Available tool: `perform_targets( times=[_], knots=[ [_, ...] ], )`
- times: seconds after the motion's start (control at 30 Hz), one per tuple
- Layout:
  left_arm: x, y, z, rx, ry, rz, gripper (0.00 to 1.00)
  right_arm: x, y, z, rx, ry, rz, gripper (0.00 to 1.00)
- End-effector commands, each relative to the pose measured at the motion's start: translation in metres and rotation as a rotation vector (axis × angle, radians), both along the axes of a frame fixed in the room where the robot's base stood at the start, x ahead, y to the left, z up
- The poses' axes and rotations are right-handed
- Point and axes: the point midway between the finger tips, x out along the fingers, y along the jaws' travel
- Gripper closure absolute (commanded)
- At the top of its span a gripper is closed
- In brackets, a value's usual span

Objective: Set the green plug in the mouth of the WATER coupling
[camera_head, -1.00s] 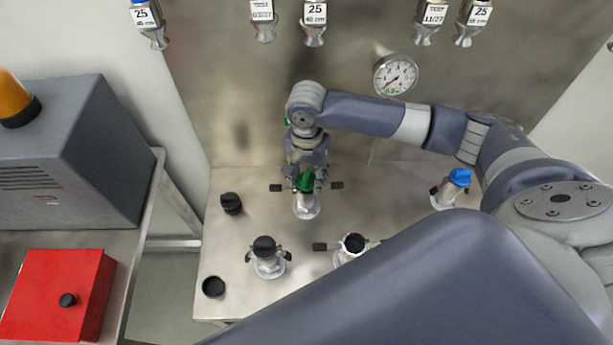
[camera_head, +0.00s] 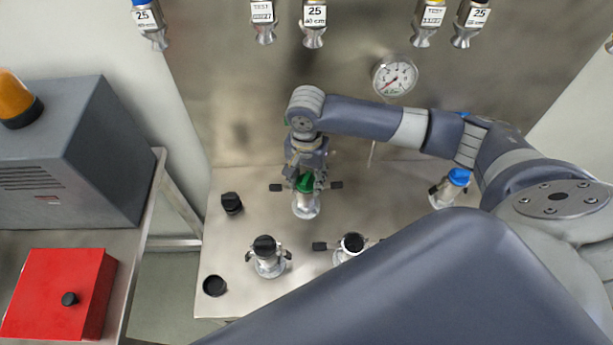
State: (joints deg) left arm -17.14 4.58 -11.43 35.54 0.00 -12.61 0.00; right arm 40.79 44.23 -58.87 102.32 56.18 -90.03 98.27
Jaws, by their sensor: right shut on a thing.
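The green plug (camera_head: 305,183) sits at the top of a silver coupling (camera_head: 306,206) with two dark side levers standing out left and right, in the middle of the steel bench. My right gripper (camera_head: 305,177) comes down from above and is shut on the green plug. The plug looks upright and in line with the coupling's mouth; how deep it sits I cannot tell. No WATER label is readable on this coupling. My left gripper is not in view.
Couplings with black plugs (camera_head: 264,245) and (camera_head: 353,243) stand in front, and one with a blue plug (camera_head: 459,177) at right. Loose black caps (camera_head: 231,203) and (camera_head: 214,286) lie at left. A pressure gauge (camera_head: 395,76) is on the back panel. A red box (camera_head: 58,294) stands left.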

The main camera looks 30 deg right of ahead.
Motion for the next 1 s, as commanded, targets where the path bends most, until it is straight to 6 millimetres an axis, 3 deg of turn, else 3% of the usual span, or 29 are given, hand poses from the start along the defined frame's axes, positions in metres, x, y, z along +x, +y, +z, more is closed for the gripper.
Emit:
perform_targets(
  times=[0.17,0.2,0.3,0.73,1.0],
  knots=[
    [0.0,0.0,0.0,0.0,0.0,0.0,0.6,0.0,0.0,-0.002,0.001,0.001,0.0,0.8],
    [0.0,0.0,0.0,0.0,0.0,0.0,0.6,-0.001,0.0,-0.002,0.001,0.001,0.0,0.55],
    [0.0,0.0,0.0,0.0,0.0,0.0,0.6,-0.001,0.0,-0.002,0.001,0.002,0.0,0.34],
    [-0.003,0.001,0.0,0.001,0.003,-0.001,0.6,0.0,0.0,0.005,0.001,0.0,-0.001,0.34],
    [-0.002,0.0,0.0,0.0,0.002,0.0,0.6,0.001,0.0,0.055,0.002,-0.004,0.0,0.34]
  ],
)
